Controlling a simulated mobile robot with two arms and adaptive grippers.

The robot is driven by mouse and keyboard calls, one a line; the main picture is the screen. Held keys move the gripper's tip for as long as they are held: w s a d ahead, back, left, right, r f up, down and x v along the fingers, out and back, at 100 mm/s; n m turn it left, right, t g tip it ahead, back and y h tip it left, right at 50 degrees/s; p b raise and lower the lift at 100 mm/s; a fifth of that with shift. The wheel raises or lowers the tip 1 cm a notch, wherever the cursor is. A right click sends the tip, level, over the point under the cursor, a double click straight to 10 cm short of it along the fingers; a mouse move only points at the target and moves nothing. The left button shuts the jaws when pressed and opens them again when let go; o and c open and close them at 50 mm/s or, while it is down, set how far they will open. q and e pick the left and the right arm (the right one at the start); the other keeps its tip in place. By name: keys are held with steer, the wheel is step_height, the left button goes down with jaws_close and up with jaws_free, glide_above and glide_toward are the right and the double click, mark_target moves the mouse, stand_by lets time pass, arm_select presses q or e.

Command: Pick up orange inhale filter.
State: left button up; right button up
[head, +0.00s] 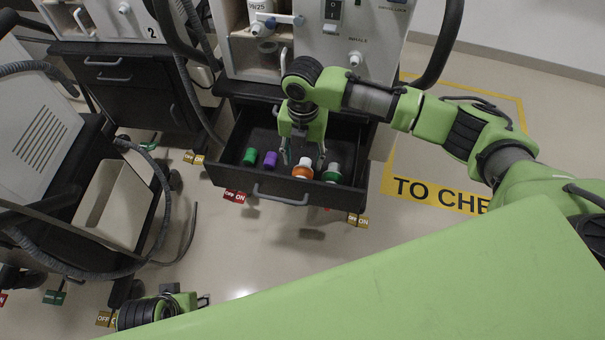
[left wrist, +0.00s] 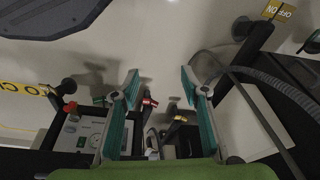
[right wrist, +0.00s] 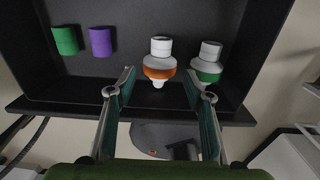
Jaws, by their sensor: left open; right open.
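The orange inhale filter (head: 302,170), white with an orange band, lies in the open drawer near its front wall. In the right wrist view the orange filter (right wrist: 159,66) is ahead of the fingertips, between their lines. My right gripper (head: 304,158) reaches down into the drawer, open, its fingers above and around the orange filter's area; contact cannot be told. In the right wrist view the right gripper (right wrist: 158,82) is empty between its fingers. My left gripper (head: 205,300) is low at the bottom left, away from the drawer; in its wrist view the left gripper (left wrist: 160,80) is open and empty.
A green-banded white filter (right wrist: 207,66) lies close right of the orange one. A purple cylinder (head: 270,159) and a green cylinder (head: 250,156) lie to the left. The black drawer's front wall (head: 262,186) and side walls bound the space. A ventilator (head: 375,45) stands above.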

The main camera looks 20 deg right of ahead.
mark_target(303, 169)
steer(key=f, duration=0.2)
steer(key=f+b, duration=0.1)
steer(key=f, duration=0.2)
steer(key=shift+s+a, duration=0.1)
steer(key=shift+s, duration=0.1)
steer(key=shift+f+b, duration=0.3)
steer(key=shift+f, duration=0.05)
arm_select(q)
steer(key=v, duration=0.6)
steer(key=shift+w+r, duration=0.3)
steer(key=shift+r, duration=0.05)
steer(key=shift+a, duration=0.1)
arm_select(e)
steer(key=shift+c, duration=0.3)
steer(key=c, duration=0.8)
